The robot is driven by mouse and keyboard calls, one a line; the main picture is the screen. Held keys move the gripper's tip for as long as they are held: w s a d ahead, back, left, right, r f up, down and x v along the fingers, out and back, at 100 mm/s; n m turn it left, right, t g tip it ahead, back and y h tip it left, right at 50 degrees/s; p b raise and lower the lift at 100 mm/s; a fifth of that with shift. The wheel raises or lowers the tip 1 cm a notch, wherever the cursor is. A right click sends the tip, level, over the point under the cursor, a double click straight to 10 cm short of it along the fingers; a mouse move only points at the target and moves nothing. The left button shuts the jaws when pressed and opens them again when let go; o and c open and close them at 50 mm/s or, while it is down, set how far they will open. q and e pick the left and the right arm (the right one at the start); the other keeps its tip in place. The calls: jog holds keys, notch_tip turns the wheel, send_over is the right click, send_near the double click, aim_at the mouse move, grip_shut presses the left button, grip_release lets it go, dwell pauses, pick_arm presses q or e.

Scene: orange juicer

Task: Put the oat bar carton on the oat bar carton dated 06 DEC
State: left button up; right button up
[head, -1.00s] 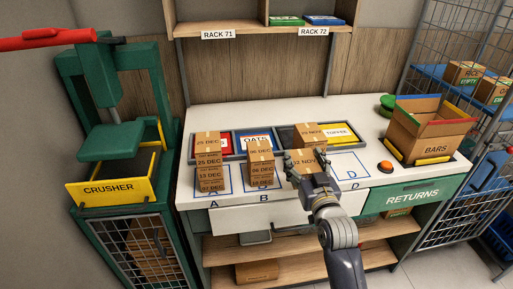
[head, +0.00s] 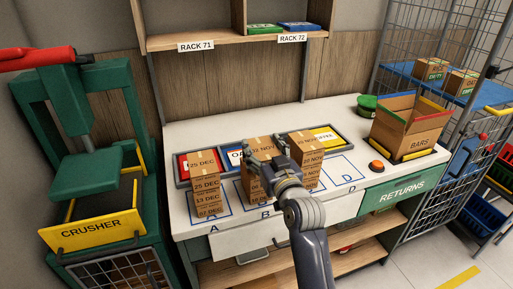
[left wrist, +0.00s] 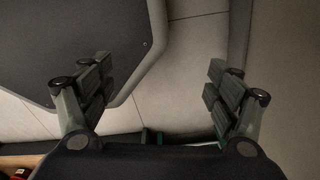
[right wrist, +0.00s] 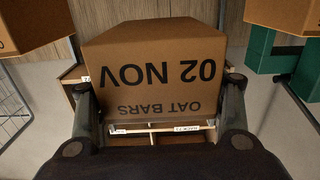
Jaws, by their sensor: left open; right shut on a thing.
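My right gripper (head: 266,155) is shut on an oat bar carton (head: 260,144), a brown box with tape on top. In the right wrist view this carton (right wrist: 155,68) reads OAT BARS, 02 NOV, upside down. In the head view the held carton is over the stack at B (head: 256,190). It and my gripper hide the top of that stack, so the 06 DEC date cannot be read now. I cannot tell whether the held carton touches the stack. My left gripper (left wrist: 160,66) is open and empty above the floor in the left wrist view.
A carton stack at A (head: 206,186) stands to the left, topped 25 DEC. Another stack (head: 305,142) stands close on the right, topped by a NOV carton. Further right are spot D, an orange button (head: 376,166) and the BARS box (head: 408,130). The crusher (head: 92,228) is left.

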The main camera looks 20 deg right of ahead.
aim_at(256, 138)
jog(key=w, duration=0.4)
jog(key=shift+w+f+p, duration=0.15)
jog(key=shift+w+p, duration=0.15)
jog(key=shift+w, duration=0.1)
notch_tip(256, 138, down, 3)
jog(key=shift+f+p, duration=0.2)
jog(key=shift+p, duration=0.2)
pick_arm(q)
jog(key=shift+w+a+r, duration=0.2)
jog(key=shift+w+r, duration=0.1)
jog(key=shift+r, duration=0.15)
jog(key=shift+w+a+r, duration=0.15)
jog(key=shift+w+r, duration=0.1)
jog(key=shift+r, duration=0.2)
pick_arm(e)
jog(key=shift+a+f, duration=0.1)
jog(key=shift+f, duration=0.1)
pick_arm(q)
jog(key=shift+s+d+f, duration=0.1)
pick_arm(e)
jog(key=o, duration=1.2)
jog(key=shift+c, duration=0.2)
